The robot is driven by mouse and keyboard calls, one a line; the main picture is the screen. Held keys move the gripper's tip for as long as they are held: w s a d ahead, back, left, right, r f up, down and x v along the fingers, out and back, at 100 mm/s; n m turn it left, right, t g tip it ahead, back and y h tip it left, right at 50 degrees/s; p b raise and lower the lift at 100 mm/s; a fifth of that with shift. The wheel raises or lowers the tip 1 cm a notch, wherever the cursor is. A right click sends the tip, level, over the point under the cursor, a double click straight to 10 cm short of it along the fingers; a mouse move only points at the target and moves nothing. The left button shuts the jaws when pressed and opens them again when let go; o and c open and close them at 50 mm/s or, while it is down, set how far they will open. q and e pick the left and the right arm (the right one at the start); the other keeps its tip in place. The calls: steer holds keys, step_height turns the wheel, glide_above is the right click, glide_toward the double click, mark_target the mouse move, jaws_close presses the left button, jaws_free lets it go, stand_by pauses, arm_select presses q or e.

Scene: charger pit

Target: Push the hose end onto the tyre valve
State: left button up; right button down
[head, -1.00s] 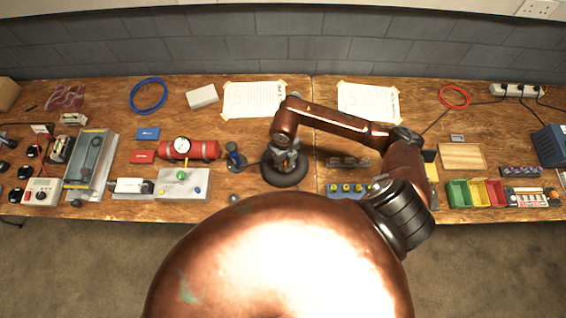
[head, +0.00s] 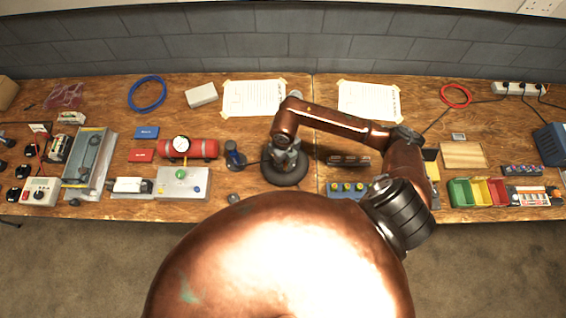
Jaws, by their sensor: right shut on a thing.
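The black tyre (head: 285,177) lies flat on the wooden bench at the middle of the head view. My right arm comes in from the right, and its gripper (head: 286,161) points down over the tyre. It is shut on the hose end, which the gripper itself mostly hides. My left gripper is not in view.
A red tank with a gauge (head: 190,148) stands left of the blue stand. Taped paper sheets (head: 254,98) lie behind. Coloured bins (head: 478,192) stand farther right.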

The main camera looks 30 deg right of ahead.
steer(key=shift+f+b, duration=0.45)
steer(key=shift+f, duration=0.2)
steer(key=c, duration=1.7)
jaws_free()
steer(key=shift+c, duration=0.2)
step_height(320, 180, up, 12)
steer(key=shift+r, duration=0.1)
